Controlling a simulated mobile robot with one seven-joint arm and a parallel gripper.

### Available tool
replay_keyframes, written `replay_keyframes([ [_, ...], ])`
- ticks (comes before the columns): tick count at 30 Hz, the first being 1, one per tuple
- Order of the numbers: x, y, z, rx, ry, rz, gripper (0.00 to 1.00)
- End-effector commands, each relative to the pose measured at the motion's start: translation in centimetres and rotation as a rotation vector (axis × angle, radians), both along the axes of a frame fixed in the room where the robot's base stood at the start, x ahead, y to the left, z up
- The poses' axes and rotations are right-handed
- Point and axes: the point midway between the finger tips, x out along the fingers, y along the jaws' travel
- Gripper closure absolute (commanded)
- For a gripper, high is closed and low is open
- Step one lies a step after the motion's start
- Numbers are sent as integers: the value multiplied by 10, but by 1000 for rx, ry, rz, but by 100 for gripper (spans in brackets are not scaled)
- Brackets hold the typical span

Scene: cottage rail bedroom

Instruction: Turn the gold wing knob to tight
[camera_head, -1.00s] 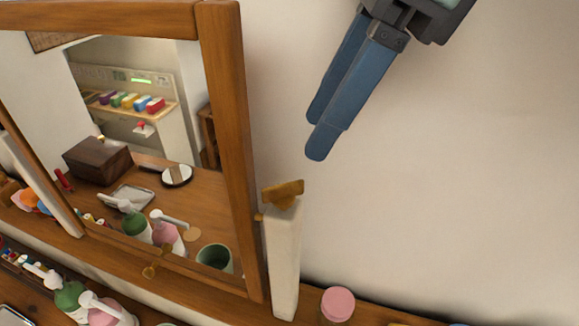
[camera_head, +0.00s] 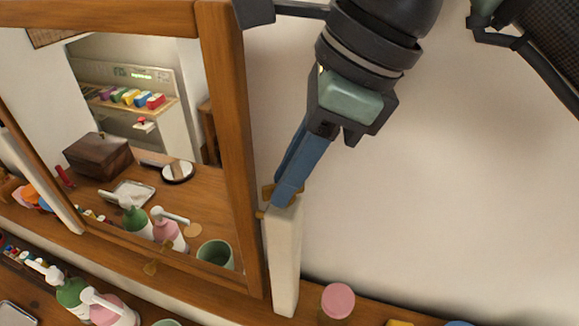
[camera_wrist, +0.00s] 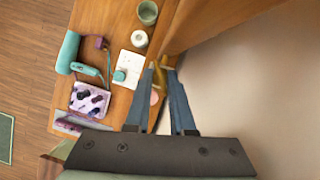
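The gold wing knob (camera_head: 267,192) sits on top of the white post (camera_head: 285,258) at the right side of the mirror. In the head view my gripper (camera_head: 285,196) points down over it, and the fingers hide most of the knob. In the wrist view the knob (camera_wrist: 159,78) shows between my two blue fingertips (camera_wrist: 161,72), which stand apart on either side of it. I cannot tell whether the fingers touch it. Its angle is hard to read behind the fingers.
The wood-framed mirror (camera_head: 232,140) stands close left of my gripper. A pink-lidded jar (camera_head: 338,300) stands right of the post. Green and pink bottles (camera_head: 72,292) are at lower left. The wall at right is bare. The wrist view shows a teal hair dryer (camera_wrist: 68,52) on the wooden top.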

Motion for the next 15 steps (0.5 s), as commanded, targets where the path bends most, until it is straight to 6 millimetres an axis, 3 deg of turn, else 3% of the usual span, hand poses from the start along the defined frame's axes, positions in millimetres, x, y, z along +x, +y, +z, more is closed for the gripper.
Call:
replay_keyframes([
  [1, 0, 0, 0, 0, 1, 0, 90],
  [3, 0, 0, 0, 0, 1, 2, 100],
  [15, -1, 0, 0, 0, 3, -4, 100],
])
